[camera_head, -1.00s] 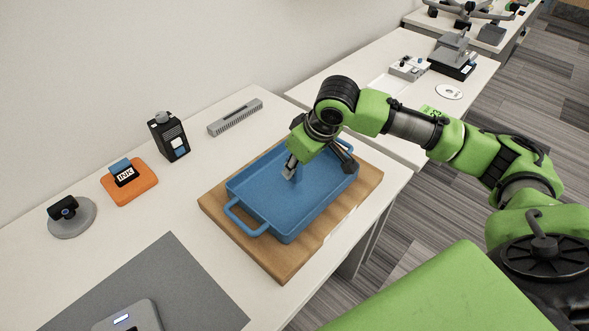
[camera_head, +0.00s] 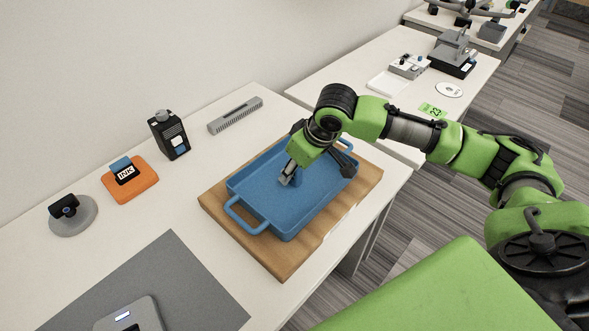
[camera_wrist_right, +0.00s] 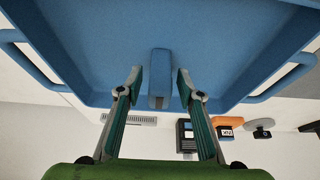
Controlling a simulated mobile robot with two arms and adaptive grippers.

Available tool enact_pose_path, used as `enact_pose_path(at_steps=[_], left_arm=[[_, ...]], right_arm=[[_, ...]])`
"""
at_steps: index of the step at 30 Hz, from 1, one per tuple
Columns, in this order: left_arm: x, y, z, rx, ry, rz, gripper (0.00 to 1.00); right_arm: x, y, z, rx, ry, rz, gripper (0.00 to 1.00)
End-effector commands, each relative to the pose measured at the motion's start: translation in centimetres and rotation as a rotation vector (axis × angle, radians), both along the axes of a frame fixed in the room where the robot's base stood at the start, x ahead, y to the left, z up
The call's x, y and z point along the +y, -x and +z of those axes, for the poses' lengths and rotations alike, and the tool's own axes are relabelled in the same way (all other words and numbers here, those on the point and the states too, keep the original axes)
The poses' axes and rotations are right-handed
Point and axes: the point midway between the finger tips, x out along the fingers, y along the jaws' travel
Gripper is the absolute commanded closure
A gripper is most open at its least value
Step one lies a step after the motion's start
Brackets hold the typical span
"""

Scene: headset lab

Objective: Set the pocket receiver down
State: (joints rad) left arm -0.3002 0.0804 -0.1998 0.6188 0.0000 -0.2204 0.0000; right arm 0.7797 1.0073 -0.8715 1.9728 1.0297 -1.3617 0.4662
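A slim blue block, which I take to be the pocket receiver (camera_wrist_right: 160,78), stands in the blue tray (camera_wrist_right: 95,45) between my right gripper's fingers in the right wrist view. My right gripper (camera_wrist_right: 161,86) is open around it, with a narrow gap showing on each side. In the head view, the right gripper (camera_head: 290,178) reaches down inside the tray (camera_head: 262,205), and the block is mostly hidden by the gripper and blends with the tray's colour. My left gripper is not in view.
The tray sits on a wooden board (camera_head: 282,263). To its left stand a black device (camera_head: 168,136), an orange ink pad (camera_head: 128,180) and a round-based stand (camera_head: 72,216). A grey slotted bar (camera_head: 235,116) lies behind. A grey mat (camera_head: 175,275) lies in front.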

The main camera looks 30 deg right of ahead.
Motion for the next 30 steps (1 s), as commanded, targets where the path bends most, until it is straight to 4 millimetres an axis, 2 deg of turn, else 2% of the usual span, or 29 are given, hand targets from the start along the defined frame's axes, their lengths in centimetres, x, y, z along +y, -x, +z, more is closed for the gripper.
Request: enact_pose_path(at_steps=[5, 12, 18, 23, 30], left_arm=[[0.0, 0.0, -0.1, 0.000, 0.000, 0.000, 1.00], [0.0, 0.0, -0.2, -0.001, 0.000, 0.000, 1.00], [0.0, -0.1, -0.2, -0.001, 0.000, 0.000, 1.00], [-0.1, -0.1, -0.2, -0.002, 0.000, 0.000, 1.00], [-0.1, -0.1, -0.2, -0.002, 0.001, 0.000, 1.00]], right_arm=[[-0.4, 0.7, 2.3, -0.005, 0.000, -0.001, 0.66], [-1.0, 2.6, 7.2, -0.006, 0.000, -0.001, 0.66], [-1.3, 3.8, 10.1, -0.003, 0.000, -0.001, 0.66], [-1.5, 4.3, 11.1, -0.001, -0.001, -0.001, 0.66], [-1.5, 4.3, 11.2, 0.000, 0.000, -0.001, 0.66]])
